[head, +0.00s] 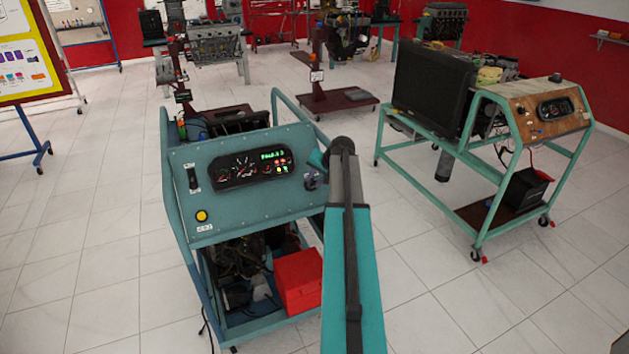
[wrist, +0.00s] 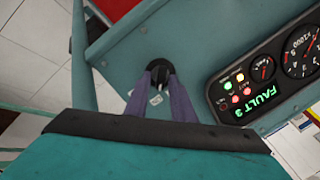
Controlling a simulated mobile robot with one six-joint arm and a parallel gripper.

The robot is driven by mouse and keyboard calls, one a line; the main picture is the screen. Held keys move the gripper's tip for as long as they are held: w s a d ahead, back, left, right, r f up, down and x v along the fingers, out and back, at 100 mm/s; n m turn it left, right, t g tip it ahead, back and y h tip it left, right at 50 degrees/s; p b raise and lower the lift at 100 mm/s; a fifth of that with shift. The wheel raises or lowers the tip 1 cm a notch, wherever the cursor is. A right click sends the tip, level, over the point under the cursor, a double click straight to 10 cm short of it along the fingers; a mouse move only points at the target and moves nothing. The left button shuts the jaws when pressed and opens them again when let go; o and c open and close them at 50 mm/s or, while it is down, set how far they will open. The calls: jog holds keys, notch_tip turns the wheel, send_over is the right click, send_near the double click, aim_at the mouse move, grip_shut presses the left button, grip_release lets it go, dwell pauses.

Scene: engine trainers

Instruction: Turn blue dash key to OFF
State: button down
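The blue-teal dash panel (head: 225,212) stands on a wheeled frame in the middle of the head view. Its gauge cluster (head: 251,167) has a lit green display and red lamps; the wrist view reads FAULT 3. The black dash key (wrist: 158,70) sits on the panel beside the cluster. In the wrist view my gripper (wrist: 160,80) has its two purple-grey fingers apart, one on each side of the key's near part. I cannot tell whether they touch it. In the head view my arm partly covers this corner. The key's exact angle and OFF marking are unreadable.
A yellow button (head: 202,216) is low on the panel's left side, below a dark switch (head: 193,178). A red box (head: 298,281) sits in the frame below. A second trainer with a dark screen (head: 433,88) stands at right, with open floor between.

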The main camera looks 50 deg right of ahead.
jog(key=shift+n+b, duration=0.3)
jog(key=shift+b, duration=0.1)
jog(key=n+b, duration=0.2)
jog(key=n, duration=0.1)
jog(key=shift+w+a+h+b, duration=0.15)
jog(key=shift+w+h+b, duration=0.05)
jog(key=shift+h+b, duration=0.1)
jog(key=n+b, duration=0.1)
jog(key=n, duration=0.1)
jog(key=n+b, duration=0.1)
jog(key=n, duration=0.1)
jog(key=shift+w+a+r+n+g+h+b, duration=0.1)
jog(key=shift+a+n+g+h+b, duration=0.1)
jog(key=shift+n+g+h+b, duration=0.15)
jog(key=c, duration=1.8)
grip_release()
jog(key=shift+c, duration=0.2)
jog(key=shift+r, duration=0.1)
jog(key=b+v, duration=0.2)
jog(key=v, duration=1.1)
jog(key=shift+r, duration=0.35)
